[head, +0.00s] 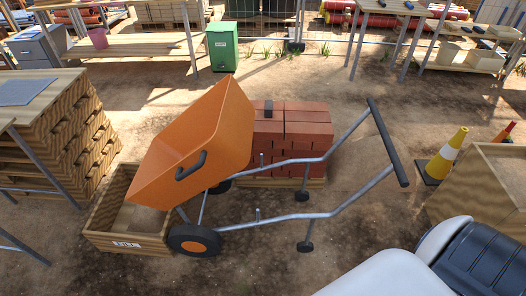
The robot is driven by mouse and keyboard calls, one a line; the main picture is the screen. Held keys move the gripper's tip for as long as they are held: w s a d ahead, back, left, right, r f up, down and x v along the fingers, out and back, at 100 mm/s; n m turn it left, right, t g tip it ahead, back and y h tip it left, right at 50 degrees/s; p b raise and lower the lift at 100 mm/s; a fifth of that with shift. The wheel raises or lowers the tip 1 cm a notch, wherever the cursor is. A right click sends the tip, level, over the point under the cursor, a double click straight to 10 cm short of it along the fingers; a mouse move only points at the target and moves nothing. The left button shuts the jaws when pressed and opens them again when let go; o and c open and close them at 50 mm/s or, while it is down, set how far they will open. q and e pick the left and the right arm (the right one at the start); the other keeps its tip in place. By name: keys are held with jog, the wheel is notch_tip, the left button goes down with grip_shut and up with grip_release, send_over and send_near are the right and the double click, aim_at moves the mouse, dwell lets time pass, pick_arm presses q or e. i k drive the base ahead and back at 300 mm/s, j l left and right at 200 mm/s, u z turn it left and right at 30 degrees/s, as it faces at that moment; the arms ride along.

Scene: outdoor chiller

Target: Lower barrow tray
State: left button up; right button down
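An orange barrow tray (200,135) stands tilted up on a grey tubular frame (270,219), its front end low over a wooden box labelled FILL (127,243). A dark handle (190,166) is on the tray's near side. The frame has black wheels with an orange hub (194,240) and a black crossbar grip (387,141) at its right end. Neither of my grippers shows in the head view. The inside of the tray is hidden.
A stack of red bricks (292,135) sits behind the barrow. A yellow and white cone (446,156) and a wooden crate (490,185) stand at the right. Stacked timber (62,130) is at the left. Bare dirt lies in front of the barrow.

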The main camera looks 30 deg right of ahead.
aim_at(209, 142)
jog(key=i+j+z, duration=0.35)
jog(key=z, duration=0.15)
jog(key=i+j+z, duration=0.25)
jog(key=j+z, duration=0.2)
jog(key=j, duration=0.1)
